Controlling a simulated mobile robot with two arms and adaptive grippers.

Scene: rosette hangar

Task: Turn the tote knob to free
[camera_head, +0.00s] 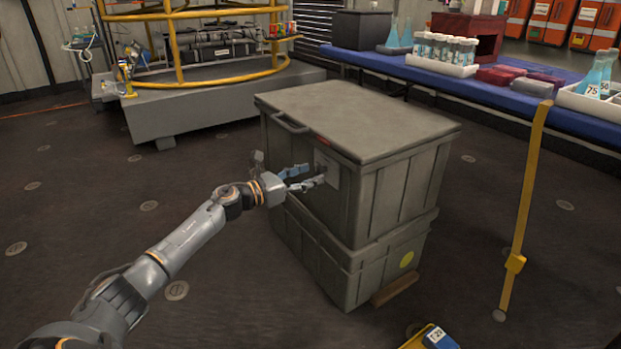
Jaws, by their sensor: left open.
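The grey-green tote (410,180) is the upper of two stacked boxes in the middle of the head view, with a flat lid and a side handle. A light plate (332,178) is on its left-facing side. A small dark shape at the plate looks like the knob (322,169), but my fingers partly hide it and I cannot read its position. My left gripper (308,176) is open, with its fingers pointing at the plate. I cannot tell whether they touch the knob. My right gripper is not in view.
A lower box (345,275) supports the tote. A blue-covered table (385,62) with flasks and bottles stands behind on the right. A yellow strap (524,210) hangs down to the floor. A yellow frame on a grey base (200,105) stands back left. Floor at left is clear.

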